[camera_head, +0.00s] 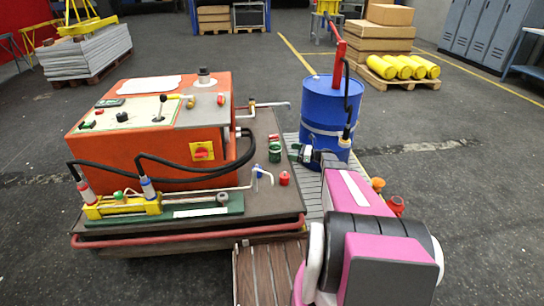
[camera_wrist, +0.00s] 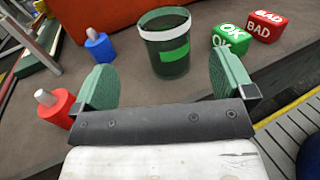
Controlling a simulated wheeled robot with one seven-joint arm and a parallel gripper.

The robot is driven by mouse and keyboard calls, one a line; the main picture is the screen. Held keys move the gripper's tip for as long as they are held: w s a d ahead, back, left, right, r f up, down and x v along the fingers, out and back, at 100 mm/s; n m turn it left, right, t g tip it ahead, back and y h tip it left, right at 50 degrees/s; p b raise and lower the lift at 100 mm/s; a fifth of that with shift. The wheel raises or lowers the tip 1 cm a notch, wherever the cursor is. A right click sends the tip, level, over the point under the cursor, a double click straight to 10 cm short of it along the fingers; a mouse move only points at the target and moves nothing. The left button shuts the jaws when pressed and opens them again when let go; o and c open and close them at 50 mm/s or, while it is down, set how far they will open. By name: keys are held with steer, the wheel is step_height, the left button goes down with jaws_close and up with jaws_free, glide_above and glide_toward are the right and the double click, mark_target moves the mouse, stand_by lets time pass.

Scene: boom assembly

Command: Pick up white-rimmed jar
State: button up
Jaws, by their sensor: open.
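The white-rimmed jar (camera_wrist: 168,62) is a dark green, open-topped cup with a pale rim and a bright green label. In the wrist view it stands upright at the upper middle, ahead of my gripper (camera_wrist: 164,84) and between the lines of its two green fingers. The fingers are wide apart with nothing between them. In the head view the jar (camera_head: 275,153) stands on the brown bench top, just left of my gripper (camera_head: 302,153).
A blue bottle (camera_wrist: 99,45) and a red bottle (camera_wrist: 58,106) stand left of the jar. The orange console (camera_head: 150,150) is behind; a blue drum (camera_head: 328,110) stands beside the bench.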

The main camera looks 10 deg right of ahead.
mark_target(277, 148)
steer(key=x, duration=0.9)
steer(key=shift+w+a, duration=0.15)
steer(key=shift+w, duration=0.2)
steer(key=c, duration=1)
